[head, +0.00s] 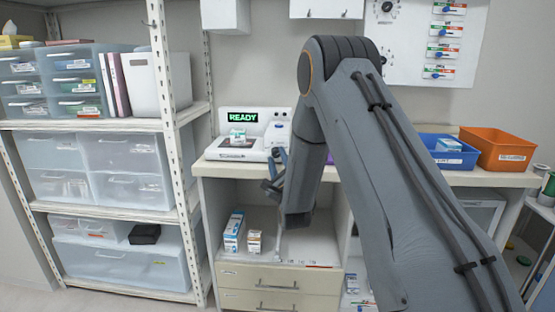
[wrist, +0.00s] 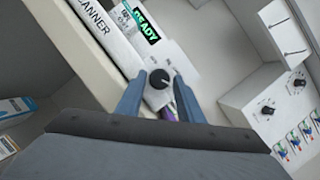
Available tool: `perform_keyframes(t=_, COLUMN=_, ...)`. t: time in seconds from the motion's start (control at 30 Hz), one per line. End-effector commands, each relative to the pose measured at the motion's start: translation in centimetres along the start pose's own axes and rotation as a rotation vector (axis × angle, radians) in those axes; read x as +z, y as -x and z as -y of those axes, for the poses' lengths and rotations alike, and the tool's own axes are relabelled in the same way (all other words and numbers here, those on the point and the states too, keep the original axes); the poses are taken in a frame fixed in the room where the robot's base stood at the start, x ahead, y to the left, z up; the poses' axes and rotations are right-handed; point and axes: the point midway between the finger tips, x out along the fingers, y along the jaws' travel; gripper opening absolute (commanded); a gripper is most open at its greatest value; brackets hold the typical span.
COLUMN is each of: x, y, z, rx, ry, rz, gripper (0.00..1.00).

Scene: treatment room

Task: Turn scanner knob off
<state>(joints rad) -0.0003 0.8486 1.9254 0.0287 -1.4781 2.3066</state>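The white scanner (head: 236,150) stands on the counter with its green READY display lit; it also shows in the wrist view (wrist: 112,38). The black round scanner knob (wrist: 160,78) has a pale pointer mark toward its right side. My gripper (wrist: 158,76) has its two blue fingers apart, one on each side of the knob, with gaps that look open. In the head view my gripper (head: 275,168) is at the scanner's right front, and the knob is not clearly visible there. A small box (head: 238,135) sits on the scanner.
A blue bin (head: 432,158) and an orange bin (head: 497,150) stand on the counter at right. A wall panel (head: 425,45) with dials and switches hangs above. Shelves of plastic drawers (head: 88,150) stand at left. Small boxes (head: 235,232) stand below the counter.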

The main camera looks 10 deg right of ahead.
Motion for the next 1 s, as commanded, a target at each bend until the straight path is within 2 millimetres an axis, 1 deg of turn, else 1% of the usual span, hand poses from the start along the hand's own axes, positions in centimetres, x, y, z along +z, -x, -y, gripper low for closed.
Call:
perform_keyframes(t=0.23, x=-0.01, y=-0.09, z=-0.01, rx=0.001, ry=0.0, rz=0.0, gripper=0.34)
perform_keyframes(t=0.37, x=0.0, y=-0.08, z=-0.01, rx=0.001, ry=0.0, rz=0.0, gripper=0.12)
perform_keyframes(t=0.4, x=-0.01, y=-0.08, z=-0.01, rx=0.001, ry=0.0, rz=0.0, gripper=0.05)
perform_keyframes(t=0.77, x=0.0, y=-0.06, z=0.12, rx=0.02, ry=0.046, rz=-0.002, gripper=0.04)
perform_keyframes(t=1.0, x=0.12, y=-0.06, z=0.35, rx=0.078, ry=0.186, rz=0.0, gripper=0.04)
